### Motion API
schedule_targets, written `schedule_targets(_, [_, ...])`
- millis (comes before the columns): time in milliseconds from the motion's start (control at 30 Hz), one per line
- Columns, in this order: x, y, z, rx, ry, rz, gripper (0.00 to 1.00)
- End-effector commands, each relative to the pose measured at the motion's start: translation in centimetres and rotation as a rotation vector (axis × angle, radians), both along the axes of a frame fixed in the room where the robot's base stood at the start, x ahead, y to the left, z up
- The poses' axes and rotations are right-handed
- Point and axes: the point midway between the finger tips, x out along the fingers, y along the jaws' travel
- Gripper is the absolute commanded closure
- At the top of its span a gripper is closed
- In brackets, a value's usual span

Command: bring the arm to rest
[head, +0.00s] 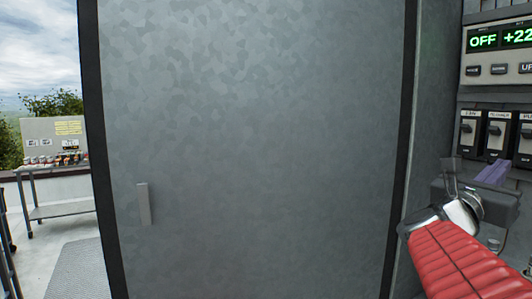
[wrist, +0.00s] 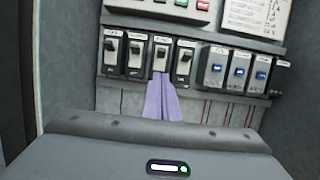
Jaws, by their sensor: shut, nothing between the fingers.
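My gripper (head: 496,166) is at the right of the head view, at the end of my red-sleeved arm, in front of the control panel. Its purple fingers are partly hidden there by its dark body. In the wrist view the fingers of my gripper (wrist: 161,76) are together and empty. Their tips appear just below the third black toggle switch (wrist: 161,54) from the left; I cannot tell whether they touch it.
A green display (head: 500,39) reads OFF and +22, cut off at the edge. Blue-marked switches (wrist: 238,72) stand right of the black toggles. A large grey metal door (head: 250,150) with a handle (head: 144,203) fills the middle. A side table (head: 62,211) stands left.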

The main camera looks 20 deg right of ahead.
Motion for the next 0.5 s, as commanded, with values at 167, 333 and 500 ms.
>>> schedule_targets(167, [0.0, 0.0, 0.0, 0.0, 0.0, 0.0, 1.0])
schedule_targets(333, [0.1, 0.0, 0.0, -0.001, 0.003, 0.001, 1.0])
schedule_targets(500, [2.1, 1.1, 0.0, -0.007, 0.069, 0.031, 1.0])
